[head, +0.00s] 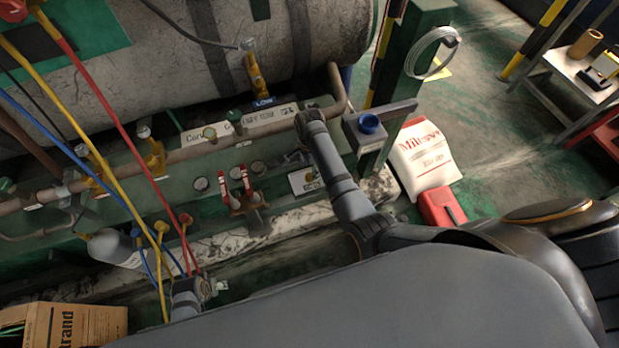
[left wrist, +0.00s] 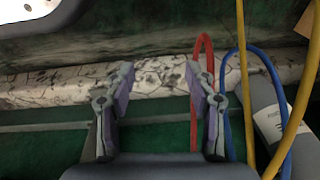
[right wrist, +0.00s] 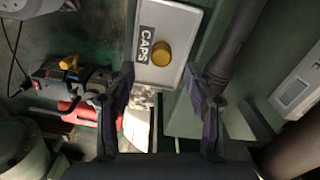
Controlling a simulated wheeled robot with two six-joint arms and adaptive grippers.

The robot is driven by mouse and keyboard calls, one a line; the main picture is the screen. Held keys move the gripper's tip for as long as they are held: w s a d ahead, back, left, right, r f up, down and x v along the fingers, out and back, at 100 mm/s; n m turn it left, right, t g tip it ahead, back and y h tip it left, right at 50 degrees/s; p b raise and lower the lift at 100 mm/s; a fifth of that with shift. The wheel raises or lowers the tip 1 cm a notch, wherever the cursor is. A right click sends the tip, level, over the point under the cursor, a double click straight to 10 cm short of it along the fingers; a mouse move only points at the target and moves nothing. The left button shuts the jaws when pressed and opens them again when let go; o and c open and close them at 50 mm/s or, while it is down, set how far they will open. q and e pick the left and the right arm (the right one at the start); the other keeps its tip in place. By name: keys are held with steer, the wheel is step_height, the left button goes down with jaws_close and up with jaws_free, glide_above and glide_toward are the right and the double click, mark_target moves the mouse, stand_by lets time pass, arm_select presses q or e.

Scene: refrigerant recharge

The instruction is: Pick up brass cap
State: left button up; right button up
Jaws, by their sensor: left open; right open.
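The brass cap (right wrist: 161,53) shows in the right wrist view as a round golden disc on a light grey tray (right wrist: 183,22) marked CAPS. A small pale plate with a dark label (head: 302,183), which looks like this tray, shows in the head view. My right gripper (right wrist: 164,88) is open and empty, its fingers to either side of the cap's line of view and apart from it. In the head view the right gripper (head: 296,157) is small and partly hidden by the arm. My left gripper (left wrist: 159,90) is open and empty above the green floor.
Red, blue and yellow hoses (left wrist: 235,70) hang to the right of my left gripper. A manifold with pipes and valves runs below the large tank (head: 280,45). A green post (head: 425,40) and a white sack (head: 422,155) stand on the right. A cardboard box (head: 75,325) is bottom left.

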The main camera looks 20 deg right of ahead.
mark_target(309, 176)
step_height(309, 176, down, 5)
steer(key=shift+f+b, duration=0.1)
steer(key=shift+b, duration=1.15)
arm_select(q)
step_height(309, 176, up, 7)
steer(key=w+d, duration=0.2)
arm_select(e)
steer(key=shift+a, duration=0.1)
jaws_close()
